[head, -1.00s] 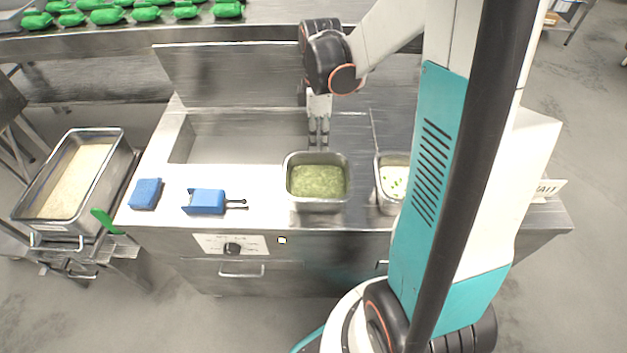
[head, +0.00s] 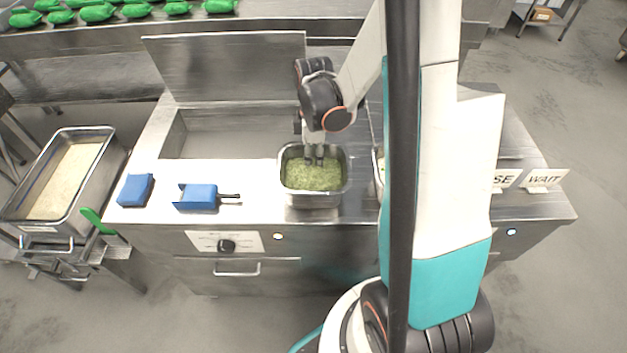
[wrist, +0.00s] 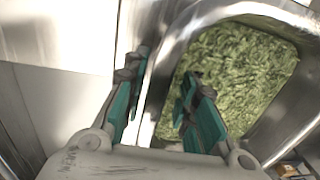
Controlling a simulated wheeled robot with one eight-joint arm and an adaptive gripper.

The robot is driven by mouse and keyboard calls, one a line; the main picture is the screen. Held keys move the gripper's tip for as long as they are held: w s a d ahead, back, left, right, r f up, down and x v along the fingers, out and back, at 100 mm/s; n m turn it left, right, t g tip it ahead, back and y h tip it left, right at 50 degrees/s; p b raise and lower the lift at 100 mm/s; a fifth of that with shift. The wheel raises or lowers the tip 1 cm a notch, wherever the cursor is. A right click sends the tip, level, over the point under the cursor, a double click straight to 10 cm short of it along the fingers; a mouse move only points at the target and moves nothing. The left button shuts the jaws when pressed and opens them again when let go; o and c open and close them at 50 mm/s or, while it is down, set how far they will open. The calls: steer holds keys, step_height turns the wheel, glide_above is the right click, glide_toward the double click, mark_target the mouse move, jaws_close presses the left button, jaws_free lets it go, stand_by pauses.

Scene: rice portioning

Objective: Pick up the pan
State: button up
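A metal pan (head: 313,200) filled with chopped green food sits upright on the steel counter in the head view, and its rim also shows in the wrist view (wrist: 160,100). My gripper (head: 314,161) is at the pan's back rim, pointing down. In the wrist view my gripper (wrist: 163,80) is open, with the rim running between its two fingers. One finger is over the green food side and the other is outside the wall. I cannot tell whether either finger touches the rim.
A second pan (head: 379,168) stands to the right, mostly hidden behind my arm. Blue items (head: 196,197) lie on the counter at left. An open well (head: 225,140) with a raised lid (head: 225,65) is behind. A deep tray (head: 104,165) of pale food stands at far left.

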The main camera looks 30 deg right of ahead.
jaws_close()
steer(key=shift+r, duration=0.15)
